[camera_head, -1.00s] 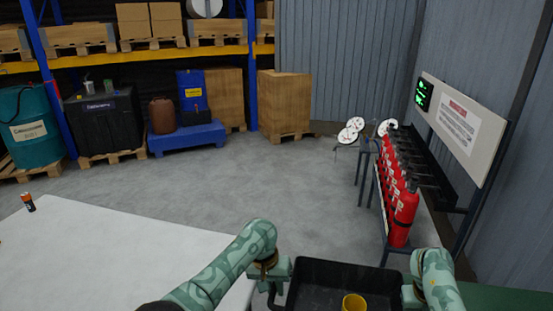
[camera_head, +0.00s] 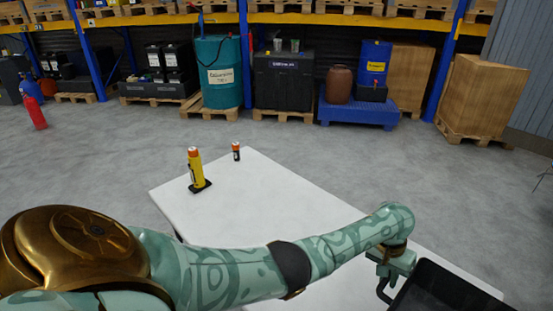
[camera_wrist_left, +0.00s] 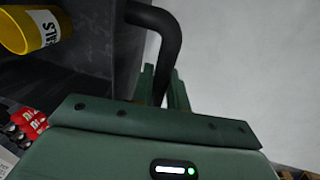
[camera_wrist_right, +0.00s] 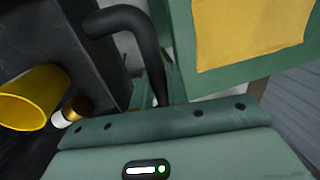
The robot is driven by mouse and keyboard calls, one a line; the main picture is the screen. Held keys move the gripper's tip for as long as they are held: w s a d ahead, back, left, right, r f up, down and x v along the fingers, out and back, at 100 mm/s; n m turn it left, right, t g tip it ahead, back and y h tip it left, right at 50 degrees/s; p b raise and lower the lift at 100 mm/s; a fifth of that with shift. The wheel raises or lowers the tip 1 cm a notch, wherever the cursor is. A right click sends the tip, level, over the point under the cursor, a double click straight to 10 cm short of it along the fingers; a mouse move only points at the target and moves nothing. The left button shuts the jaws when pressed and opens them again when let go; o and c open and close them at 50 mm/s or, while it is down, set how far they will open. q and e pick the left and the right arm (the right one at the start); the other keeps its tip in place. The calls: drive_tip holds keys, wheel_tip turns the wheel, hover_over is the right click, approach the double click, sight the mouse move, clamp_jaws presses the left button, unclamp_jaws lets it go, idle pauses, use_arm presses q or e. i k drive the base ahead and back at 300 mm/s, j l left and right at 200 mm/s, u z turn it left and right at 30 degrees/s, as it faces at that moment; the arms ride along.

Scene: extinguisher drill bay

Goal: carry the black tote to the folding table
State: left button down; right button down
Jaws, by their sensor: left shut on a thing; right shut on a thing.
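The black tote (camera_head: 440,288) is at the lower right of the head view, cut off by the frame edge, beside the near right end of the white-topped table (camera_head: 285,215). My left gripper (camera_head: 384,272) is shut on one tote handle; the left wrist view shows this handle (camera_wrist_left: 168,50) between its fingers (camera_wrist_left: 165,88). My right gripper (camera_wrist_right: 165,88) is shut on the other handle (camera_wrist_right: 152,50) and is outside the head view. A yellow cup (camera_wrist_right: 30,100) and a small white-and-orange cylinder (camera_wrist_right: 70,113) are in the tote. I cannot tell the tote's height against the tabletop.
A yellow bottle-like object (camera_head: 195,168) on a black base and a small battery-like cylinder (camera_head: 236,151) stand at the table's far left. The table's middle is bare. Racking with a teal drum (camera_head: 218,75) stands behind open floor. A green frame with a yellow panel (camera_wrist_right: 250,35) is near my right gripper.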

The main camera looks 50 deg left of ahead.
sight(344, 289)
drive_tip(key=j, duration=1.45)
drive_tip(key=k, duration=0.05)
